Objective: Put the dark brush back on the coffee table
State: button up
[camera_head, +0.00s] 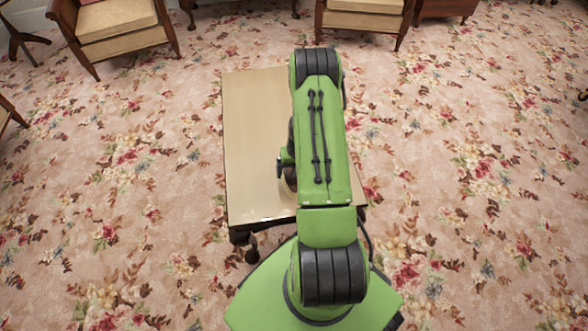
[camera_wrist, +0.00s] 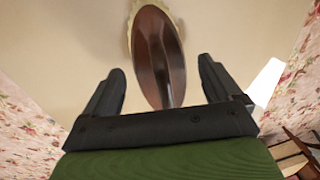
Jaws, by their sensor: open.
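The dark brush (camera_wrist: 157,55) shows in the wrist view as a glossy dark reddish-brown oval with a pale bristle fringe at its far edge. It appears to lie on the pale top of the coffee table (camera_wrist: 80,40). My gripper (camera_wrist: 161,68) is open, with one black finger on each side of the brush's near end. No contact with the fingers shows. In the head view the coffee table (camera_head: 250,130) stands under my green arm. The arm hides its right part, and the brush cannot be seen there.
Cushioned wooden chairs (camera_head: 115,25) and (camera_head: 365,12) stand at the back, clear of the table. Floral carpet (camera_head: 120,190) surrounds the table, with open floor to the left and right. The table's visible left half is bare.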

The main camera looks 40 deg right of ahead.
notch_tip(320, 180, up, 12)
jog(key=d+p, duration=0.1)
jog(key=p, duration=0.3)
jog(key=a+r+n+t+h, duration=0.1)
jog(key=a+r+n, duration=0.1)
jog(key=a+r, duration=0.6)
jog(key=a+r+n+t, duration=0.1)
jog(key=a+r, duration=0.2)
jog(key=r, duration=0.9)
jog(key=s+a+r+n+t, duration=0.3)
jog(key=s+a+r, duration=0.8)
jog(key=s+a, duration=0.2)
jog(key=shift+s+r+n, duration=0.25)
jog(key=shift+s+n, duration=0.15)
jog(key=shift+s, duration=0.55)
notch_tip(320, 180, up, 14)
jog(key=p, duration=1.4)
jog(key=shift+r, duration=0.25)
